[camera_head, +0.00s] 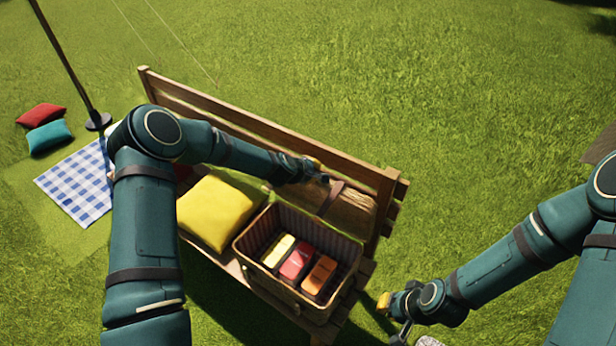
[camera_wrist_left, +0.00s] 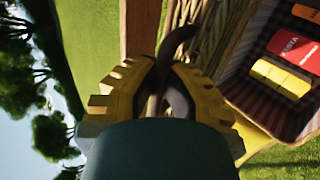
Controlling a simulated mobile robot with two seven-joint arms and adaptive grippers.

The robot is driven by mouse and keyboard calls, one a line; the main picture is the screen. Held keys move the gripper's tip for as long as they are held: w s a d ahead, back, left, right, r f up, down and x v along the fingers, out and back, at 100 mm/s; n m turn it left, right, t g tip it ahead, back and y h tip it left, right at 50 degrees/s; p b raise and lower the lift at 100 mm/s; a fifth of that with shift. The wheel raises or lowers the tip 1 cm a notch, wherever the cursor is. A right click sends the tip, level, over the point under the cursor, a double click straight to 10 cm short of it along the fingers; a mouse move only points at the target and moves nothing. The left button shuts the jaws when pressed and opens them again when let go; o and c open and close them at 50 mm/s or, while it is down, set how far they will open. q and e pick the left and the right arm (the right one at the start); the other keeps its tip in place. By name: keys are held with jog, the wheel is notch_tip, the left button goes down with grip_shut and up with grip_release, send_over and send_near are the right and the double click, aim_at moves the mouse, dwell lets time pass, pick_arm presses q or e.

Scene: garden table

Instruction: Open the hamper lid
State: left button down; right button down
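The wicker hamper (camera_head: 262,275) stands on the bench seat with its inside showing. Its lid (camera_head: 348,208) is open, tilted back against the bench backrest; its woven face also shows in the left wrist view (camera_wrist_left: 208,38). My left gripper (camera_head: 318,177) is at the lid's upper left edge. In the left wrist view its yellow fingers (camera_wrist_left: 165,75) are close around a dark brown strap (camera_wrist_left: 180,40) on the lid. My right gripper (camera_head: 392,310) is right of the bench, low and apart from the hamper; its fingers are too small to read.
Yellow, red and orange packs (camera_head: 296,262) lie in the hamper. A yellow cushion (camera_head: 215,212) sits left of it on the bench. The wooden backrest (camera_head: 270,128) runs behind. A checked blanket (camera_head: 78,185) and two cushions lie on grass at left, near a pole (camera_head: 70,65).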

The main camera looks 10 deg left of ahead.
pick_arm(q)
jog(key=shift+w+d+r, duration=0.15)
jog(key=shift+w+r, duration=0.05)
jog(key=shift+w, duration=0.2)
jog(key=shift+w+d+r, duration=0.1)
jog(key=shift+w+r, duration=0.05)
jog(key=shift+w, duration=0.25)
jog(key=c, duration=1)
grip_release()
jog(key=shift+s, duration=0.2)
jog(key=shift+g, duration=0.3)
jog(key=v, duration=1.2)
jog(key=shift+f, duration=0.1)
